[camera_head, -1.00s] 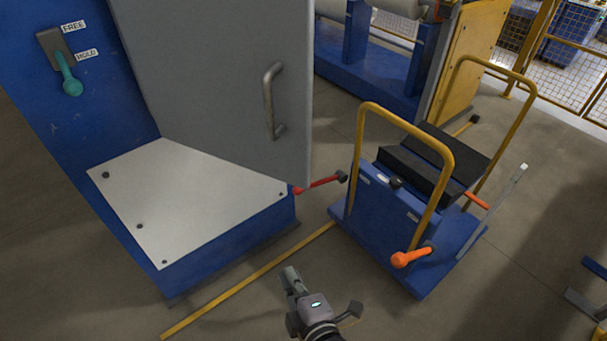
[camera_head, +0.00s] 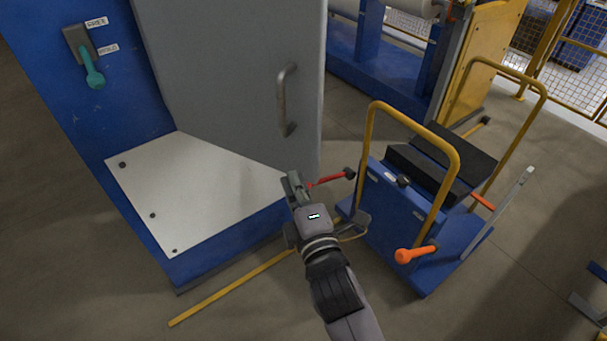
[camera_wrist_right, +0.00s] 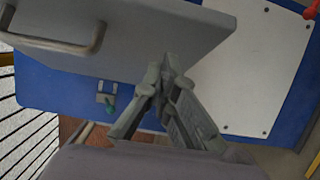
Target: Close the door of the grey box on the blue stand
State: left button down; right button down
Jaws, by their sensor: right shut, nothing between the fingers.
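The grey door (camera_head: 235,80) of the box stands open in the head view, jutting out over the white top plate (camera_head: 195,195) of the blue stand (camera_head: 230,235). In the right wrist view the gripper (camera_wrist_right: 163,85) shows in front of the door (camera_wrist_right: 170,35), with the handle (camera_wrist_right: 85,40) at upper left. The inside of the box is hidden behind the door. My left gripper is out of view.
A blue trolley (camera_head: 385,215) with yellow rails and an orange grip (camera_head: 415,254) stands to the right. A red lever (camera_head: 328,180) sticks out beside my gripper. A teal lever (camera_head: 94,78) is on the blue panel. Floor at front left is clear.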

aim_at(297, 156)
jog(key=shift+w+d, duration=0.45)
jog(key=shift+w, duration=0.2)
jog(key=shift+w+d, duration=0.45)
jog(key=shift+w, duration=0.2)
